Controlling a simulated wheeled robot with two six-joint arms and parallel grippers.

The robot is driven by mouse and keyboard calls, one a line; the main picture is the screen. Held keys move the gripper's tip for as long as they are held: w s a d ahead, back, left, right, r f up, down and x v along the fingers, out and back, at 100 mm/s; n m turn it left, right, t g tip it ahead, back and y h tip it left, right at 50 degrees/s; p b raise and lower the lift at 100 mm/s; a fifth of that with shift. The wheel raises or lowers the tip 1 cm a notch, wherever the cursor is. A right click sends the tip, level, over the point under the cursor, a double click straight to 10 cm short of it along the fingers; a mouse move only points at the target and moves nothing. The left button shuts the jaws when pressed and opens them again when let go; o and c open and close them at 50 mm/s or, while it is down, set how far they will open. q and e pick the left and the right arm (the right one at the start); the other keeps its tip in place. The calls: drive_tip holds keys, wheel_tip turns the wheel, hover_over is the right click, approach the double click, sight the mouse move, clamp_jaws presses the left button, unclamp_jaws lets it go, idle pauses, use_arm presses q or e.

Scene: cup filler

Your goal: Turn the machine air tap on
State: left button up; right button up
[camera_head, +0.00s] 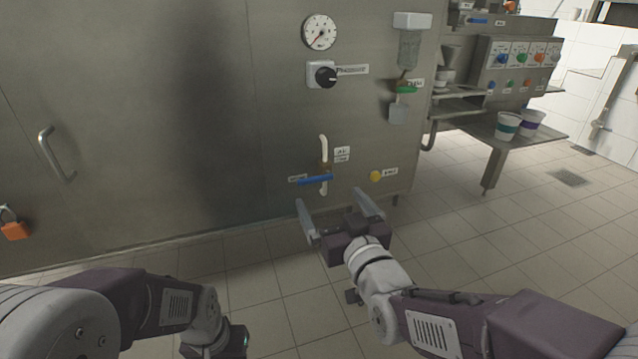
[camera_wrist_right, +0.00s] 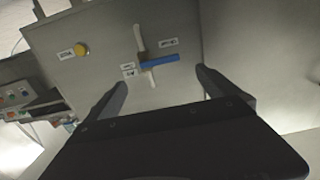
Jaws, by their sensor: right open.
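The air tap has a blue lever handle (camera_head: 316,180) set across a white vertical pipe (camera_head: 323,148) on the steel machine panel. The lever lies nearly horizontal, and small labels sit beside it. In the right wrist view the blue lever (camera_wrist_right: 160,61) shows ahead, between the finger directions. My right gripper (camera_head: 341,204) is open and empty, a little below and in front of the tap, apart from it. Its two fingers also frame the wrist view (camera_wrist_right: 162,85). My left arm comes in at the lower left; its fingers are not visible.
A yellow button (camera_head: 376,176) is right of the tap. Above are a black knob (camera_head: 325,76) and a gauge (camera_head: 320,33). A door handle (camera_head: 56,153) and orange padlock (camera_head: 15,230) are at left. Cups (camera_head: 508,126) stand on a shelf at right. The tiled floor is clear.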

sight(317, 178)
drive_tip(key=b+x, duration=0.1)
drive_tip(key=x, duration=0.6)
drive_tip(key=shift+w+f+b, duration=0.1)
drive_tip(key=shift+f+b, duration=0.1)
drive_tip(key=shift+b, duration=0.1)
drive_tip(key=shift+w+a+r, duration=0.1)
drive_tip(key=shift+w, duration=0.25)
use_arm(q)
drive_tip(key=shift+f, duration=0.15)
